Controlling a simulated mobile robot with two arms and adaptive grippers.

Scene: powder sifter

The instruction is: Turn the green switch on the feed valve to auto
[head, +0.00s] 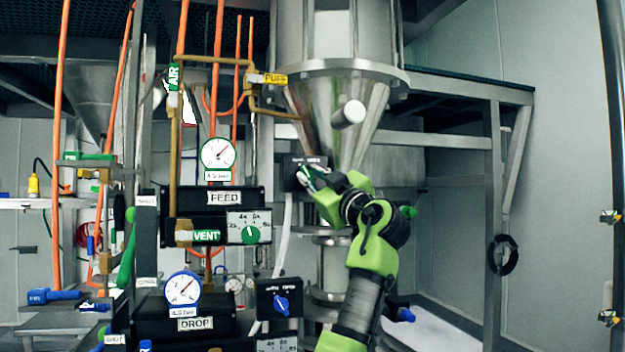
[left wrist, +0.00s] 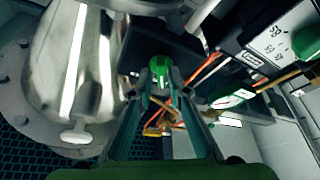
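The feed valve's black switch box (head: 291,181) stands at mid height in the head view, with a pale label strip on top. Its green switch (left wrist: 159,65) shows best in the left wrist view, at the tips of my fingers. My left gripper (head: 309,177) reaches the box front from the right and covers much of it in the head view. The two fingers (left wrist: 161,80) lie close on either side of the switch. I cannot tell whether they press on it. The switch's setting is hard to read. My right gripper is not in view.
The FEED unit (head: 225,197) with its green knob (head: 250,235) and gauge (head: 218,155) stands left of my gripper. A similar box with a blue switch (head: 282,304) is below. The metal hopper (head: 335,110) is close above and behind. Free room lies to the right.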

